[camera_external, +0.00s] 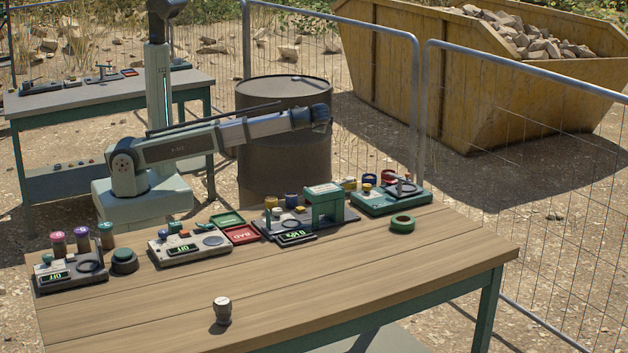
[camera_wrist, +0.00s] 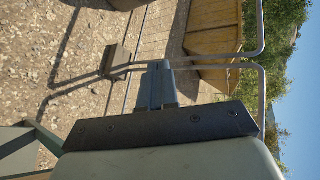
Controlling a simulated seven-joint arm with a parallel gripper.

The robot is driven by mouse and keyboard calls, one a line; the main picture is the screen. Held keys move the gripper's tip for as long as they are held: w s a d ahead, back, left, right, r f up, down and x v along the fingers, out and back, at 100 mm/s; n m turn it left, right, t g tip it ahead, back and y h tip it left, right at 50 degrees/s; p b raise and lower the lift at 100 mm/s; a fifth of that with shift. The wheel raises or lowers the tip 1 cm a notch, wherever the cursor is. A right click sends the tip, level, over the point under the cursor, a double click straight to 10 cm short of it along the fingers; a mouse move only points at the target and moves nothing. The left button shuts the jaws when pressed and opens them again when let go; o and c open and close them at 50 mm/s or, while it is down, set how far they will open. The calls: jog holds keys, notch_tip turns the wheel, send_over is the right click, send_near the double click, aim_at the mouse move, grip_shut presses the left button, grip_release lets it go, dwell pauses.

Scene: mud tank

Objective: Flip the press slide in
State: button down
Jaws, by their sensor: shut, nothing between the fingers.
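The press (camera_external: 324,206) looks like a teal block frame on a dark base plate, at the back middle of the wooden table. A small display (camera_external: 295,236) with green characters sits at its front left. A slide on it is too small to make out clearly. My gripper (camera_external: 322,117) is at the end of my outstretched arm, above and behind the press and well clear of the table. In the wrist view my gripper's fingers (camera_wrist: 157,86) are together and empty, pointing away over the ground and fence. The press does not show in that view.
Beside the press are a red tray (camera_external: 242,234), a grey device (camera_external: 188,246), a teal device (camera_external: 392,198) and a green ring (camera_external: 402,224). A small cup (camera_external: 222,311) stands near the front. A barrel (camera_external: 284,150) stands behind the table. Most of the front tabletop is clear.

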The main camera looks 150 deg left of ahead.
jog(key=w+d+r+y, duration=0.1)
jog(key=w+d+r, duration=0.35)
jog(key=w, duration=0.25)
jog(key=m+t+y, duration=0.3)
jog(key=m+t, duration=0.4)
jog(key=t, duration=0.1)
send_over(267, 216)
jog(key=s+a, duration=0.3)
jog(key=s, duration=0.1)
notch_tip(267, 216, down, 5)
jog(key=w+d+f+m+t, duration=0.1)
jog(key=w+d, duration=0.1)
jog(key=d, duration=0.6)
jog(key=w+d+f+m+t+h, duration=0.1)
jog(key=w+d+m+t, duration=0.1)
jog(key=d, duration=0.7)
jog(key=shift+w+d+f, duration=0.15)
jog(key=shift+d+f, duration=0.05)
jog(key=shift+a+f, duration=0.1)
jog(key=x, duration=1)
jog(key=shift+a, duration=1.85)
